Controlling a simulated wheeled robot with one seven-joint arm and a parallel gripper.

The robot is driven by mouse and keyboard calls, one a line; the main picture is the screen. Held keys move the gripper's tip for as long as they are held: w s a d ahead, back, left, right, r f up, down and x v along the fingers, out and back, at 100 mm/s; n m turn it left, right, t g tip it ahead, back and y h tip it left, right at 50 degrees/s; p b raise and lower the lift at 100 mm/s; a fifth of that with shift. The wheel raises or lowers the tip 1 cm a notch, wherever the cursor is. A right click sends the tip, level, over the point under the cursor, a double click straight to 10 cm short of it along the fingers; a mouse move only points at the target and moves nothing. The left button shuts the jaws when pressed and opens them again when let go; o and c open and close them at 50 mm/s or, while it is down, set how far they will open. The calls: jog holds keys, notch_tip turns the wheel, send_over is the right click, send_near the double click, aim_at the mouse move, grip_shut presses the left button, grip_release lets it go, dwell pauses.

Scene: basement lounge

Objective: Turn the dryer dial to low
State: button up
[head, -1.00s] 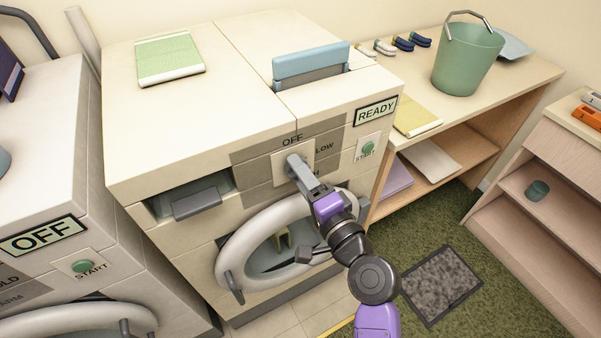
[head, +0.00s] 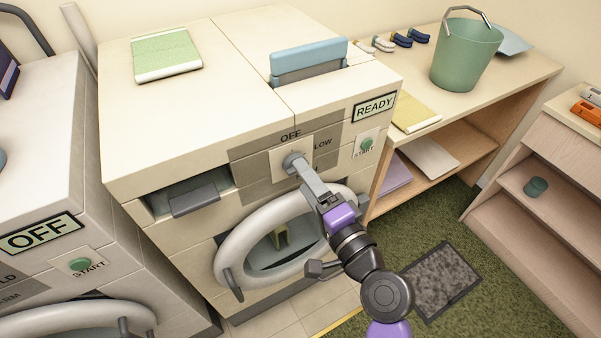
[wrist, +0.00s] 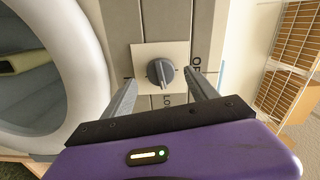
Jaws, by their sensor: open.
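The dryer dial (head: 293,161) is a grey round knob on a light square plate, high on the front of the dryer (head: 200,95). In the wrist view the dial (wrist: 160,73) shows whole, and its raised ridge appears to point down toward the partly seen LOW label (wrist: 167,100). The OFF label (head: 291,136) is above the dial and LOW (head: 323,143) to its right in the head view. My gripper (head: 305,177) is open, its fingers just in front of the dial. In the wrist view the fingers (wrist: 160,80) flank it without visible contact.
The dryer's sign (head: 375,107) reads READY, above a green START button (head: 366,144). The round dryer door (head: 285,240) is below my gripper. A washer (head: 45,180) with an OFF sign stands left. A shelf table (head: 480,95) with a green bucket (head: 466,55) stands right.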

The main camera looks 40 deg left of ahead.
jog(key=shift+v, duration=2.2)
